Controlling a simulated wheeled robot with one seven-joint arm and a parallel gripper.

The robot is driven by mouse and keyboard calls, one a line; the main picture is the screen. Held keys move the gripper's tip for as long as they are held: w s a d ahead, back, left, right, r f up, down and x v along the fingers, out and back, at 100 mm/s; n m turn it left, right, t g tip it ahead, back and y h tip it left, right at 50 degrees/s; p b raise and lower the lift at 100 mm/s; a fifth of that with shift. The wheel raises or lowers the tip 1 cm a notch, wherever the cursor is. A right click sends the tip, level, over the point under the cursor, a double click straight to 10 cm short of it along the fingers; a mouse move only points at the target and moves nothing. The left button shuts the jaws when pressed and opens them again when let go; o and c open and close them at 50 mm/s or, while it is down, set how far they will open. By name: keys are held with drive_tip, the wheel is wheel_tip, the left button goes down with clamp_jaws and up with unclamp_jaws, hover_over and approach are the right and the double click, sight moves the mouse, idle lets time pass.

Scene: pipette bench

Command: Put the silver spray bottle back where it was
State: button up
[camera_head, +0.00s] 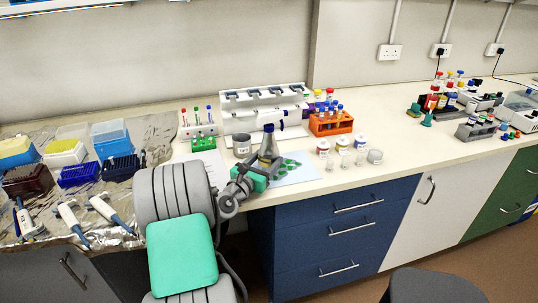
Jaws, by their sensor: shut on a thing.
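The silver spray bottle (267,147) is grey, with a dark head, and looks roughly upright near the front edge of the bench. My gripper (265,168) is shut on it from the front, around its lower part. The gripper hides the bottle's base, so I cannot tell whether it touches the bench.
A grey cup (242,146) stands close to the left of the bottle. A white pipette stand (262,97) is behind it. An orange tube rack (331,123) and several small jars (361,142) stand to the right. Foil with tip boxes covers the left bench.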

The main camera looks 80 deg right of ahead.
clamp_jaws()
drive_tip(key=shift+r, duration=0.15)
